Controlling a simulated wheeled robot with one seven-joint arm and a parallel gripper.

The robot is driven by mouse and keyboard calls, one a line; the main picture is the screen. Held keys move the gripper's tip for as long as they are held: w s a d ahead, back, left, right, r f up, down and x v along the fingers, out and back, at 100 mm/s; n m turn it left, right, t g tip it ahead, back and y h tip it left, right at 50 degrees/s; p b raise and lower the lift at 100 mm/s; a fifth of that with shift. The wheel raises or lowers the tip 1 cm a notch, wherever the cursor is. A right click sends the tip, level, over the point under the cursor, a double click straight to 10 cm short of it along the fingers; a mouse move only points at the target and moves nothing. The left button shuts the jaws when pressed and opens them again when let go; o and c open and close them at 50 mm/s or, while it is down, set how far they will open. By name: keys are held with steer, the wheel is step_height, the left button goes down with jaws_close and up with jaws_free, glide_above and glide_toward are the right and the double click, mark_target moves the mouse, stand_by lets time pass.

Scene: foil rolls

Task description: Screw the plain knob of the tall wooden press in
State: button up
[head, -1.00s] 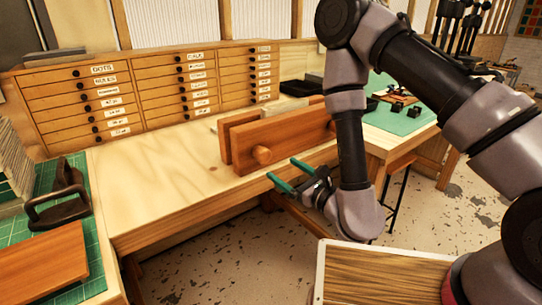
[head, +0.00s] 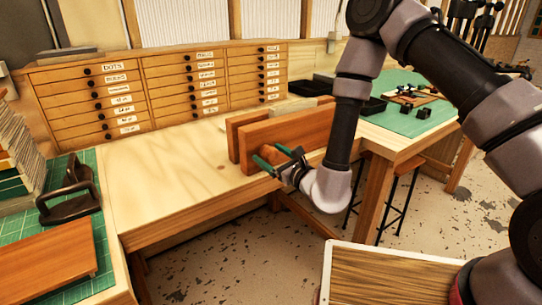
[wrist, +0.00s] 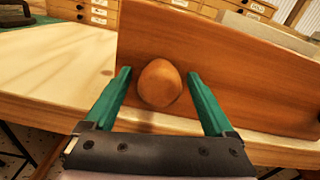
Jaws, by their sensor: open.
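The tall wooden press (head: 285,132) stands on the pale bench, two upright reddish-brown boards with a gap between them. Its plain round knob (wrist: 160,83) sticks out of the front board in the wrist view. My gripper (head: 270,157) is in front of the front board at that knob. Its two green fingers (wrist: 165,95) are open, one on each side of the knob, with a visible gap on both sides. In the head view the fingers and wrist partly hide the knob. The board's right part is partly behind my arm.
The pale bench top (head: 170,190) is clear left of the press. A cabinet of labelled drawers (head: 170,90) stands behind. A green mat with a dark iron-like tool (head: 70,190) lies at left. A wooden-topped surface (head: 385,275) is at front right.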

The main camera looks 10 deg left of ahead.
steer(key=c, duration=1.4)
steer(key=shift+m, duration=0.4)
